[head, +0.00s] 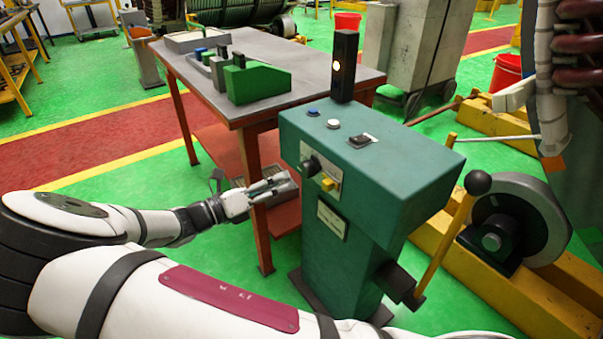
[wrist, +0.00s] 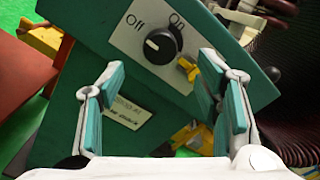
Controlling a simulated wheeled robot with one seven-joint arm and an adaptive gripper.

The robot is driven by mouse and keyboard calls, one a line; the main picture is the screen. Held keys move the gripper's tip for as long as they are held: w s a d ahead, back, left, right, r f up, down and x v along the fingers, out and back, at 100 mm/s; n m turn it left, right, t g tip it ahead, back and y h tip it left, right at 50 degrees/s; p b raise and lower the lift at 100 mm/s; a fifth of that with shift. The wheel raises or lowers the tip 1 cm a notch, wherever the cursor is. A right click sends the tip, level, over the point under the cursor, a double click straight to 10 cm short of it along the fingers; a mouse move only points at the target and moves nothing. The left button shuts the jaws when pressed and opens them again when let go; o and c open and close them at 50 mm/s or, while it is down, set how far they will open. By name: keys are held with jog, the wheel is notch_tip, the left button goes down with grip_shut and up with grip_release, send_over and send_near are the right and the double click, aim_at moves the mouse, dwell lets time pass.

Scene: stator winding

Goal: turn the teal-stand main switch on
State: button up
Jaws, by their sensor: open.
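The teal stand (head: 395,165) is right of centre in the head view. Its main switch is a black rotary knob (head: 311,167) on a pale plate on the front face. In the wrist view the knob (wrist: 160,47) shows large, with "Off" at its upper left and "On" at its upper right. Its white mark points left, toward the Off side. A yellow part (wrist: 188,68) sits right of the knob. My gripper (head: 273,186) is open and empty, in front of the stand and left of the knob. Its two teal-padded fingers are apart, and neither touches the knob.
A grey-topped table (head: 210,97) with red legs stands behind and left of the stand, bearing a green block. A black post with a lit lamp (head: 336,66) rises behind the stand's top. A yellow lever (head: 445,240) with a black ball is at its right.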

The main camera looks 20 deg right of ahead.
aim_at(303, 172)
jog(key=b+x, duration=0.1)
jog(key=x, duration=0.7)
jog(key=shift+f, duration=0.1)
jog(key=shift+a, duration=0.1)
jog(key=c, duration=1.2)
